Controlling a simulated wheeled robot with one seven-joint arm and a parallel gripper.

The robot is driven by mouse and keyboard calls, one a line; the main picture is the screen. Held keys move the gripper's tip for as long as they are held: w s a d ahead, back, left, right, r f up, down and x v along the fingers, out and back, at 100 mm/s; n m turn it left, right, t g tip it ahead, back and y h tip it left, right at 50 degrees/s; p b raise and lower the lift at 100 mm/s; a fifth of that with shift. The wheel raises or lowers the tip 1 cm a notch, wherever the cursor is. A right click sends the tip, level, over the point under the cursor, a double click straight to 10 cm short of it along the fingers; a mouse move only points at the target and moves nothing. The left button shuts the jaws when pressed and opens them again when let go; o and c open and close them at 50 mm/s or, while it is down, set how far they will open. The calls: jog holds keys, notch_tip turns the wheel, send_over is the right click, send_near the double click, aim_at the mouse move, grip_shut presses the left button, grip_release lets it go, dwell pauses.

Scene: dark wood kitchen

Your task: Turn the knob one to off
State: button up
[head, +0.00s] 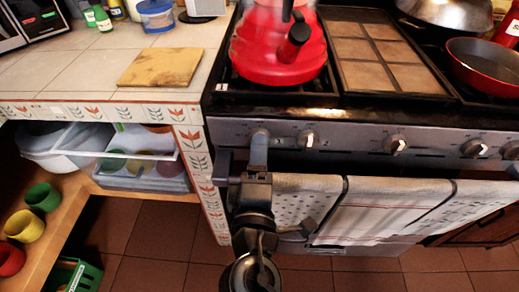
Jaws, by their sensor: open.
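The stove's front panel (350,134) carries a row of knobs with white marks. The leftmost knob (260,132) is partly hidden behind a finger of my gripper, so its pointing direction is hard to read. The second knob (308,139) is clear to its right, with further knobs (395,146) beyond. My gripper (240,162) is open, with its fingers apart in front of the panel's left end. One finger overlaps the leftmost knob in the picture, and I cannot tell whether it touches. Nothing shows between the fingers.
A red kettle (278,48) stands on the stove's left burner, and a red pan (485,66) is at the right. Towels (380,207) hang below the panel. The tiled counter (75,72) holds a wooden board (162,67). Open shelves lie at left.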

jog(key=s, duration=0.4)
jog(key=shift+s+a, duration=0.1)
jog(key=shift+s, duration=0.3)
jog(key=s+d+f+m+g+y+p, duration=0.1)
jog(key=s+d+f+m+g, duration=0.15)
jog(key=s+d, duration=0.4)
jog(key=s+d+f+m+g+y+p, duration=0.2)
jog(key=s+d+f+m, duration=0.2)
jog(key=s+d, duration=0.3)
jog(key=s+d+r+m+h+p, duration=0.1)
jog(key=s+d+r+m, duration=0.3)
jog(key=s, duration=0.4)
jog(key=s+d+r+m+t+h+p, duration=0.1)
jog(key=s+d+r+m, duration=0.4)
jog(key=s+r+m, duration=0.2)
jog(key=shift+s+r, duration=0.5)
jog(key=shift+r, duration=0.35)
